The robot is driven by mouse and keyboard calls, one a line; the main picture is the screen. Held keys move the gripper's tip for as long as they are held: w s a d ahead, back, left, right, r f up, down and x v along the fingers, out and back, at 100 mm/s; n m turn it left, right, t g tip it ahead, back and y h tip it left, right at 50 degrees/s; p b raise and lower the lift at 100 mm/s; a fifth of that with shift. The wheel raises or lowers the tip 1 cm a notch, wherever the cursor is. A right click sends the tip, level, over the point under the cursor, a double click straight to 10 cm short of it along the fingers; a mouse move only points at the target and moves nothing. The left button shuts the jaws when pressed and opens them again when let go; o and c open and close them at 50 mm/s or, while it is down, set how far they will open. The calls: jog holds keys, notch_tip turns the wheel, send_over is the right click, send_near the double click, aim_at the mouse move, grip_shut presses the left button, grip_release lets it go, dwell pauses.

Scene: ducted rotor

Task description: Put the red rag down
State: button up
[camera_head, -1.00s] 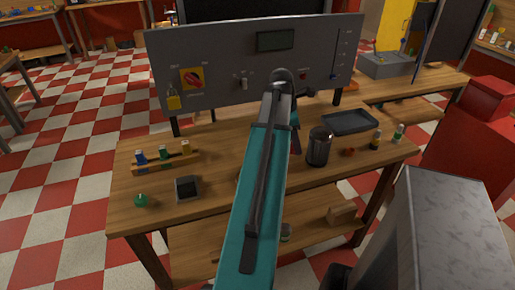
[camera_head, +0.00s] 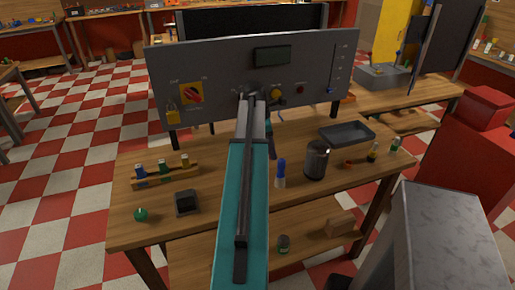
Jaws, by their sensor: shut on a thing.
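My teal arm reaches forward over the workbench (camera_head: 215,208), and its wrist is in front of the grey control panel (camera_head: 215,85). My gripper (camera_head: 269,128) shows only in part, to the right of the wrist, and the arm hides much of it. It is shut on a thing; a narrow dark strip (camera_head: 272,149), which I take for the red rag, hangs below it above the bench. The strip's colour and full shape are hard to make out.
On the bench are a blue-capped bottle (camera_head: 281,172), a dark metal canister (camera_head: 317,159), a shallow dark tray (camera_head: 347,133), a bottle rack (camera_head: 165,172), a small black box (camera_head: 187,203) and a green ball (camera_head: 141,215). Some wood at the front middle is clear.

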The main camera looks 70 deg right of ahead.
jog(key=shift+w+d+f+p, duration=0.15)
jog(key=shift+w+d, duration=0.1)
jog(key=shift+w, duration=0.6)
jog(key=shift+w+d+p, duration=0.1)
jog(key=shift+w+d, duration=0.15)
jog(key=shift+w, duration=0.55)
jog(key=shift+w+d+f+p, duration=0.15)
jog(key=shift+w+d, duration=0.1)
jog(key=shift+w, duration=0.6)
jog(key=shift+w+d, duration=0.2)
jog(key=shift+w, duration=0.4)
jog(key=shift+f+p, duration=0.75)
jog(key=shift+f, duration=1.05)
jog(key=o, duration=1.1)
jog(key=shift+f, duration=0.1)
